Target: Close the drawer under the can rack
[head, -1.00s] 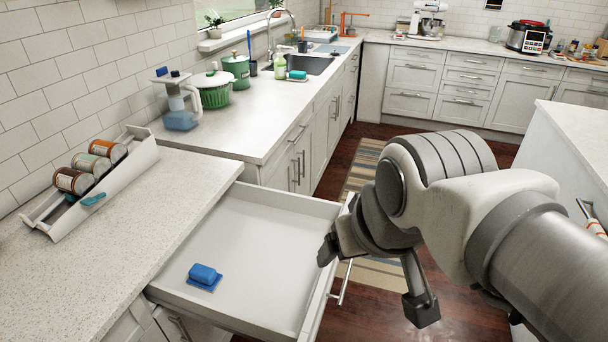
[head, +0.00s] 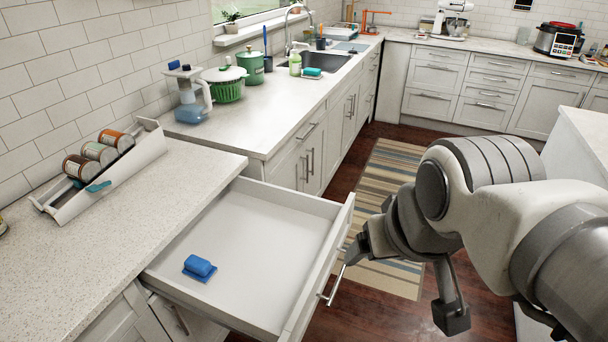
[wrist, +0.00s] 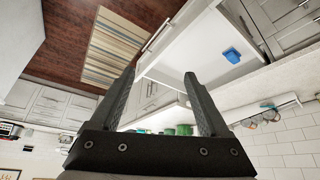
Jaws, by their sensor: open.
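The drawer (head: 255,235) under the can rack is pulled far out, with its bar handle (head: 336,286) on the front panel. It also shows in the wrist view (wrist: 190,45). The white can rack (head: 120,170) stands on the counter above it, holding three cans on their sides. A blue block-like object (head: 199,267) lies inside the drawer and also shows in the wrist view (wrist: 232,55). My gripper (wrist: 160,78) is open and empty, its fingers spread apart. In the head view it is just beyond the drawer front, on the right; contact with the handle cannot be confirmed.
The speckled counter (head: 150,215) runs above the drawer. A striped rug (head: 390,180) lies on the dark wood floor beyond the drawer. Further cabinets (head: 325,140) continue behind, and an island (head: 590,130) stands at the right. The aisle floor between is open.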

